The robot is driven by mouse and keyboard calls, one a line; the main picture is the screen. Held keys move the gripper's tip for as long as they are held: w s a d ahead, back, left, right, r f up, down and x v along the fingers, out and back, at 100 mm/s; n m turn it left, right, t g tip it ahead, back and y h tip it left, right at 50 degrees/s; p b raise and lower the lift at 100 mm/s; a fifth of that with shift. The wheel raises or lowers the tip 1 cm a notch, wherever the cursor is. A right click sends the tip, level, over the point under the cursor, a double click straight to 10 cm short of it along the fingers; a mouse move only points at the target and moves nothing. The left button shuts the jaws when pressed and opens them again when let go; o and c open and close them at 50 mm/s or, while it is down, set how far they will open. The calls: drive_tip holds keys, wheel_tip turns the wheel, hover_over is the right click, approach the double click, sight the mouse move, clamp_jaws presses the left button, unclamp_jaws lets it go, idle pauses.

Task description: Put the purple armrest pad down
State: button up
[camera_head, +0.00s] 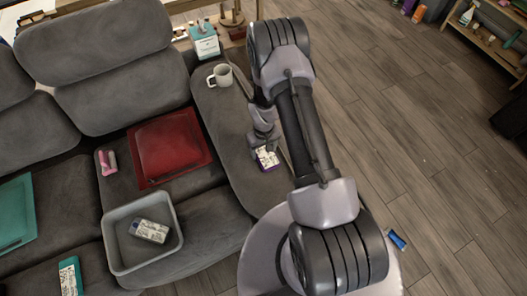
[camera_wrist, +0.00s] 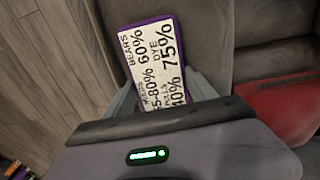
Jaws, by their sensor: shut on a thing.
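The purple armrest pad (camera_head: 268,159) is a small flat block with purple edges and a white face printed with black text. It also shows in the wrist view (camera_wrist: 158,62), lying between my fingers. My gripper (camera_head: 262,143) is shut on it, over the front part of the grey sofa armrest (camera_head: 228,118). In the wrist view my gripper (camera_wrist: 162,92) has one grey finger on each side of the pad, whose lower end is hidden by my wrist. I cannot tell whether the pad touches the armrest.
On the seat are a red square tray (camera_head: 172,147), pink objects (camera_head: 107,162) and a grey bin (camera_head: 148,262) with a labelled block inside. A blue object (camera_head: 397,240) lies on the floor.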

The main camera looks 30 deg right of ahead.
drive_tip(key=shift+f, duration=0.1)
drive_tip(key=o, duration=1.4)
